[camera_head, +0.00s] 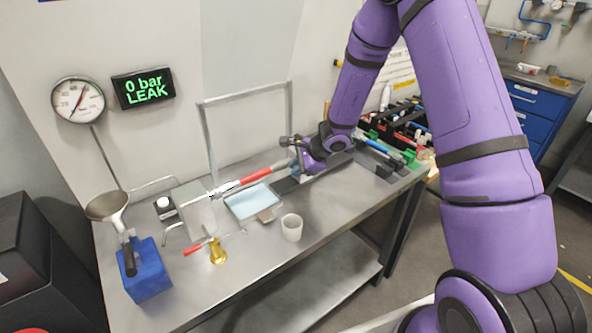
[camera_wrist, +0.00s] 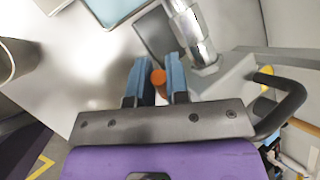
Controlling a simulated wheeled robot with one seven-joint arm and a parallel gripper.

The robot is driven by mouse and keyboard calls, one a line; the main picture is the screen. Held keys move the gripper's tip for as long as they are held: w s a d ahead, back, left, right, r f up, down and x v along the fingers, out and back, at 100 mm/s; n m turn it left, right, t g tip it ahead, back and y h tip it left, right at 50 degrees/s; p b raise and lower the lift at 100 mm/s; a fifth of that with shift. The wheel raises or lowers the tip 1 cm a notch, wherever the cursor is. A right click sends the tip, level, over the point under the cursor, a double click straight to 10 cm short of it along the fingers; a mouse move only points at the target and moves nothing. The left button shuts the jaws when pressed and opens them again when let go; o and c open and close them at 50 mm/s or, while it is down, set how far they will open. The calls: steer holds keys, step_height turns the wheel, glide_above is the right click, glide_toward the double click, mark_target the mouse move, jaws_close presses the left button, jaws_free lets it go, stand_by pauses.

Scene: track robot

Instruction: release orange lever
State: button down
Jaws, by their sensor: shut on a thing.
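The orange lever (camera_wrist: 158,77) shows as a small rounded orange end in the wrist view. My gripper (camera_wrist: 157,66) has its two blue fingers on either side of it, closed on it. A chrome cylindrical part (camera_wrist: 190,30) lies just beyond the right finger. In the head view my gripper (camera_head: 294,168) is low over the back of the bench, at the right end of a long red-handled tool (camera_head: 254,177). The lever is hidden there.
A display (camera_head: 143,88) reads "0 bar LEAK" beside a round gauge (camera_head: 77,101). The steel bench (camera_head: 310,225) holds a light blue tray (camera_head: 252,203), a white cup (camera_head: 292,228), a brass piece (camera_head: 217,252) and a blue block (camera_head: 147,272). Its front right is clear.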

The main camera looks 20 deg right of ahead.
steer(key=c, duration=1.4)
jaws_free()
steer(key=shift+r, duration=0.1)
steer(key=v, duration=1)
steer(key=shift+d+r, duration=0.2)
steer(key=shift+r, duration=0.05)
steer(key=shift+s, duration=0.15)
